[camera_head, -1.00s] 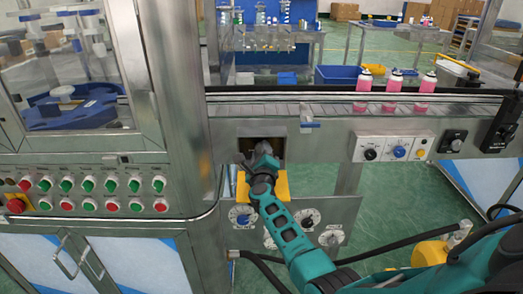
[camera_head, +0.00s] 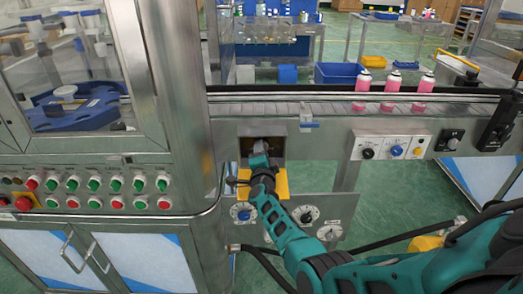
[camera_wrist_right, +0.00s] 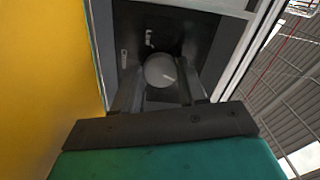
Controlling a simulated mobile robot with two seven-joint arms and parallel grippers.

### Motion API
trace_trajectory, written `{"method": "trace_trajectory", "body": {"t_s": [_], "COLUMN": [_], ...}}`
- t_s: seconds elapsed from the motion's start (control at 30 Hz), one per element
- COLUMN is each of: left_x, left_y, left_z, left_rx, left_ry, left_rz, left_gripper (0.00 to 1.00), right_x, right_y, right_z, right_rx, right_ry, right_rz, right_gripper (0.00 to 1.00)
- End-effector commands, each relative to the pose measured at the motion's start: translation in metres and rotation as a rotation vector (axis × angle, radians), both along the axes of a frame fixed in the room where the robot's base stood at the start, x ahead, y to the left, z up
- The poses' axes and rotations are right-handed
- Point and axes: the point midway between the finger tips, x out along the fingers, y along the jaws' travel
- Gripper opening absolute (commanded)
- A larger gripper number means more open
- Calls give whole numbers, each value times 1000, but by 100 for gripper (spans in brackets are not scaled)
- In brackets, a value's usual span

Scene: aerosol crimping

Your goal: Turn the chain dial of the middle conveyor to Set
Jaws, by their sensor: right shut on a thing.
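The chain dial (camera_wrist_right: 160,70) is a round grey knob inside a dark square recess (camera_head: 277,148) in the front of the middle conveyor. Two pale marks show on the recess's back panel in the right wrist view. My right gripper (camera_head: 257,149) reaches into the recess; in the right wrist view its two dark fingers (camera_wrist_right: 158,92) lie on either side of the knob, shut on it. The dial's pointer and setting cannot be read. In the head view my gripper hides the dial. My left gripper is not in view.
A yellow plate (camera_head: 283,184) sits just below the recess, close beside my wrist. Lower dials (camera_head: 241,213) are on a panel beneath. Pink cans (camera_head: 391,84) stand on the conveyor belt. A control panel (camera_head: 392,146) is to the right, and a cabinet with red and green buttons (camera_head: 96,185) to the left.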

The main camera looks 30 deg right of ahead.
Motion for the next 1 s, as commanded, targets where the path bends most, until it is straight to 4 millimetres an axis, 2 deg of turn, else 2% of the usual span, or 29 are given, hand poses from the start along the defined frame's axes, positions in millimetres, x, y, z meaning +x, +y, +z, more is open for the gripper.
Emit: {"method": "trace_trajectory", "body": {"t_s": [0.2, 0.5, 1.0], "left_x": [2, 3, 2], "left_y": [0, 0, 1], "left_z": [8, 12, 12], "left_rx": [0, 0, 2], "left_ry": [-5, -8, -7], "left_rz": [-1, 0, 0], "left_gripper": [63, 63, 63], "right_x": [1, 1, 1], "right_y": [0, -1, 0], "right_z": [3, 2, 1], "right_rx": [-144, -269, -310], "right_ry": [85, 161, 186], "right_rz": [0, -1, -1], "right_gripper": [11, 11, 11]}}
